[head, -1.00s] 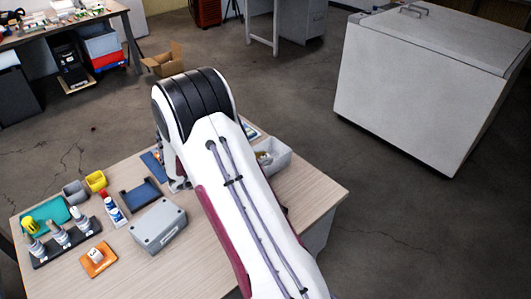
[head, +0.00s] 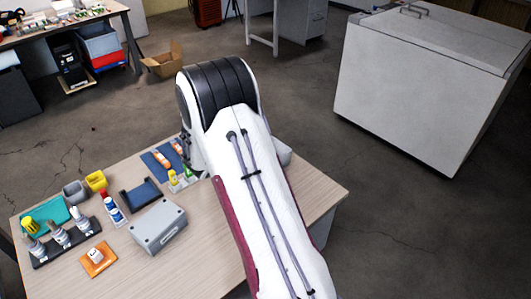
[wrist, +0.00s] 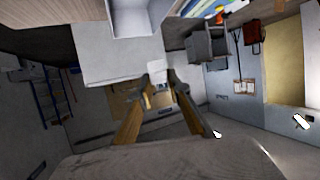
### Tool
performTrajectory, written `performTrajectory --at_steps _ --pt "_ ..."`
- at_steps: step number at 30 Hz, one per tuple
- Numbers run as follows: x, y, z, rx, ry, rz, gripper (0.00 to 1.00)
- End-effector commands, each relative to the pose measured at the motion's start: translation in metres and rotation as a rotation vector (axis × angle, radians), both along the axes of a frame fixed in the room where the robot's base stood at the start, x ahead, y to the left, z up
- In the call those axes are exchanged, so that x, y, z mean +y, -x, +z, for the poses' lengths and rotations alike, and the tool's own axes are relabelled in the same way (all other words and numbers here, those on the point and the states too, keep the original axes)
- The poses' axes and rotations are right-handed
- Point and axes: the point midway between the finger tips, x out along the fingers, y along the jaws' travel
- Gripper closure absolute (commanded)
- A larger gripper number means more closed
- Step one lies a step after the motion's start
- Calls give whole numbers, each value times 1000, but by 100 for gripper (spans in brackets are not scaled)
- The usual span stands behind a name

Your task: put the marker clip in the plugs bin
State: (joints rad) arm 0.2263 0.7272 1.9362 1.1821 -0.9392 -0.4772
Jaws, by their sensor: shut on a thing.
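In the wrist view my gripper (wrist: 162,76) is shut on a small pale piece (wrist: 157,68), which fits the marker clip, though it is too small and blurred for its shape to be clear. In the head view my arm hides my gripper and the held piece. A grey bin (wrist: 135,20) shows at the top of the wrist view, beyond the fingertips. In the head view only an edge of a grey bin (head: 284,155) shows at the right of my arm. No label can be read, so I cannot tell if it is the plugs bin.
On the table are a blue mat (head: 152,160) with orange items, a grey box (head: 158,228), a small grey bin (head: 75,190), a yellow bin (head: 96,181), a bottle (head: 111,210) and a dark rack (head: 65,245). The table's front middle is clear.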

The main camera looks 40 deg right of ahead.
Motion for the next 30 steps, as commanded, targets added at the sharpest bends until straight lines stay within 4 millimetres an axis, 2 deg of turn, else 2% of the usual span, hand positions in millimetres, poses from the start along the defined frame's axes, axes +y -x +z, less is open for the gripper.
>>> performTrajectory --at_steps 8,13,24,30 --pt "0 0 0 0 0 -1 94" --pt "0 0 -7 0 0 -2 94" --pt "0 0 -49 1 1 -1 94" --pt "0 0 -61 0 0 -1 94"
